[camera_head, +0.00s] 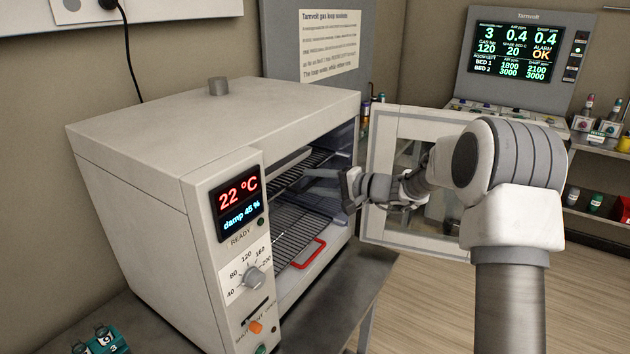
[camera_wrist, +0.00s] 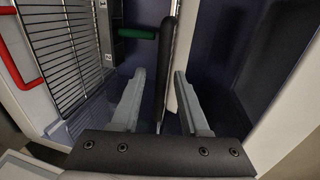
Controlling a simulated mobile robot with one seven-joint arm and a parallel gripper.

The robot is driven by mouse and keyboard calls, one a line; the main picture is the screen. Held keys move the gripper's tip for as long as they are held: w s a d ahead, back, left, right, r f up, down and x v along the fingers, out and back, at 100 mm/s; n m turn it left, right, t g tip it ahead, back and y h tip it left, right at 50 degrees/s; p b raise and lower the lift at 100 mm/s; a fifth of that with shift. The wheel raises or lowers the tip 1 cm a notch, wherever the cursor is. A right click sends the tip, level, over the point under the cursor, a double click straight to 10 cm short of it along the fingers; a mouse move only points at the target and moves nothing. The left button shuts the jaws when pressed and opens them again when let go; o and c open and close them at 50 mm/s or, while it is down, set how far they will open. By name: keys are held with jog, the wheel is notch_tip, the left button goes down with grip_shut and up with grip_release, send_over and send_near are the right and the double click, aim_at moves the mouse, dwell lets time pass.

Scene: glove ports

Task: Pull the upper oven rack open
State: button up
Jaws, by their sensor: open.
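The oven (camera_head: 150,165) stands with its door (camera_head: 385,180) swung open to the right. The upper rack (camera_head: 312,160) is inside the chamber, partly hidden by my gripper. The lower rack (camera_head: 285,235) has a red handle (camera_head: 308,254), which also shows at the left of the wrist view (camera_wrist: 15,50). My gripper (camera_head: 318,180) is open and reaches into the right side of the chamber at upper-rack height. In the wrist view, a dark bar (camera_wrist: 168,60) runs between its open fingers, with a green handle (camera_wrist: 137,33) beside it. Whether a finger touches the bar is unclear.
The open door is close beside my arm. The oven's front panel (camera_head: 232,225) with display and knob is left of the opening. The oven rests on a grey bench (camera_head: 345,300). A screen console (camera_head: 517,55) and a side shelf (camera_head: 600,150) stand at the back right.

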jog(key=shift+a, duration=0.1)
grip_shut()
dwell(1.4)
